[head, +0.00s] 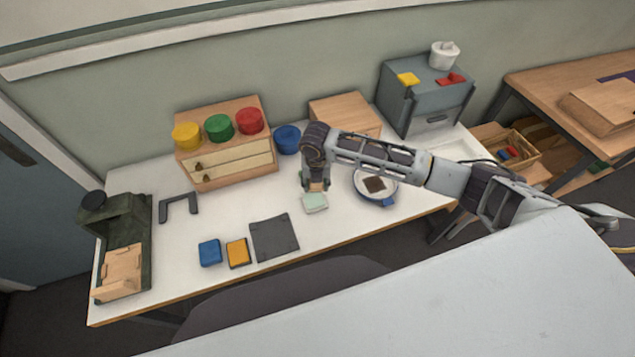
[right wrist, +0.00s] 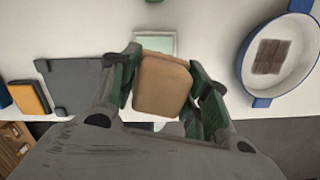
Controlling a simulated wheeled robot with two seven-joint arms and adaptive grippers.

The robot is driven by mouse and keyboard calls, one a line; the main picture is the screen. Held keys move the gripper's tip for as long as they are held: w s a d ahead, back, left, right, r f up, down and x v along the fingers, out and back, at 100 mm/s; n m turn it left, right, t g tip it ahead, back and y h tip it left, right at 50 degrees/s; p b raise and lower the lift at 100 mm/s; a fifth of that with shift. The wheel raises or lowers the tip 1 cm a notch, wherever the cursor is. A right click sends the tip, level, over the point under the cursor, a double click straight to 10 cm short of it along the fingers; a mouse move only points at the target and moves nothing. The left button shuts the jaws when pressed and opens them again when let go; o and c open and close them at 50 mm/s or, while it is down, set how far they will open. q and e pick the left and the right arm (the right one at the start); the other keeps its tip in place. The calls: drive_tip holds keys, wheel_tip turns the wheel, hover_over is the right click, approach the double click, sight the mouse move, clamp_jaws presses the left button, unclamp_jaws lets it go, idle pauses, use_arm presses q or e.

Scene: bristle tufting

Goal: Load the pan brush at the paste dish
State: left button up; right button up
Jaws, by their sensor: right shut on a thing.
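My right gripper (head: 315,183) is shut on a wooden block, which I take to be the pan brush (right wrist: 162,88); it also shows small in the head view (head: 316,187). Its bristles are hidden from me. A pale green square dish, likely the paste dish (head: 314,204), lies on the white table just below the gripper. In the right wrist view the dish (right wrist: 155,43) shows partly behind the block. I cannot tell whether brush and dish touch. A white pan (head: 359,188) with blue handles and a dark brown patch inside stands to the right. My left gripper is not in view.
A dark grey mat (head: 274,238), an orange block (head: 238,253) and a blue block (head: 210,252) lie to the left. A drawer box (head: 233,165) with coloured round containers stands behind. A dark green stand (head: 130,225) is far left. White table between is clear.

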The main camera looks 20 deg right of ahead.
drive_tip(key=shift+w+a+n, duration=0.25)
drive_tip(key=shift+a+n, duration=0.05)
drive_tip(key=shift+n, duration=1.2)
drive_tip(key=shift+f, duration=0.1)
drive_tip(key=b, duration=0.6)
hover_over(313, 199)
drive_tip(key=shift+s+d+f, duration=0.1)
drive_tip(key=shift+f, duration=1.15)
drive_tip(key=shift+s+d+f, duration=0.1)
drive_tip(key=shift+f, duration=1.15)
drive_tip(key=shift+a+f, duration=0.1)
drive_tip(key=shift+f, duration=0.8)
drive_tip(key=shift+p, duration=0.55)
drive_tip(key=shift+f, duration=0.45)
drive_tip(key=shift+r, duration=0.1)
